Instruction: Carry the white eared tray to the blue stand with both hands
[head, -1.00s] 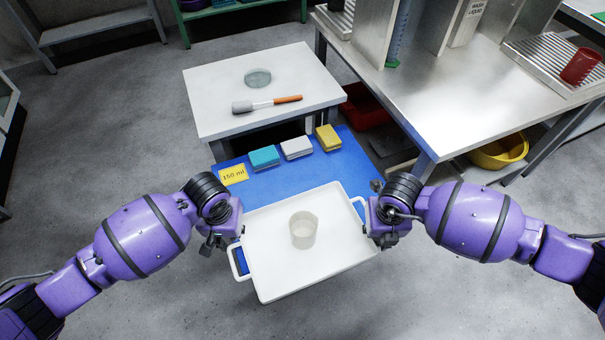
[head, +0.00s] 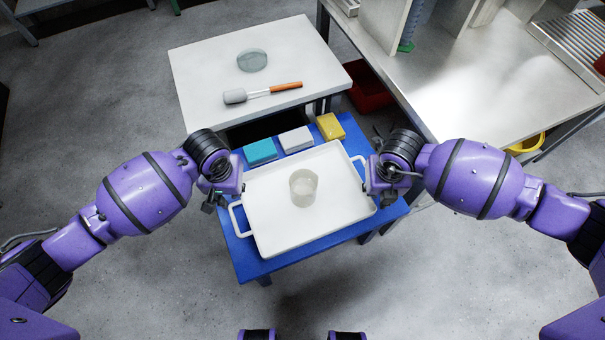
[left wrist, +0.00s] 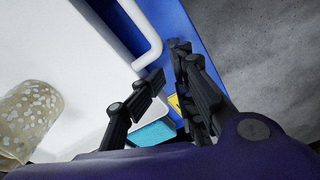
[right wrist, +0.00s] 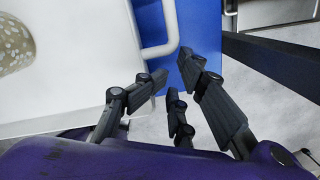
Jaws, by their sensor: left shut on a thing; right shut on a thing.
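The white eared tray (head: 275,228) lies level over the blue stand (head: 243,258), covering most of its top; I cannot tell whether it touches. The ears also show at the fingers in the left wrist view (left wrist: 145,35) and the right wrist view (right wrist: 172,30).
Teal (head: 260,151), white (head: 296,139) and yellow (head: 330,126) blocks line the stand's back edge, close to the tray. Behind is a white table (head: 210,75) with a glass dish (head: 252,60) and spatula (head: 262,93). A metal bench (head: 450,90) stands right.

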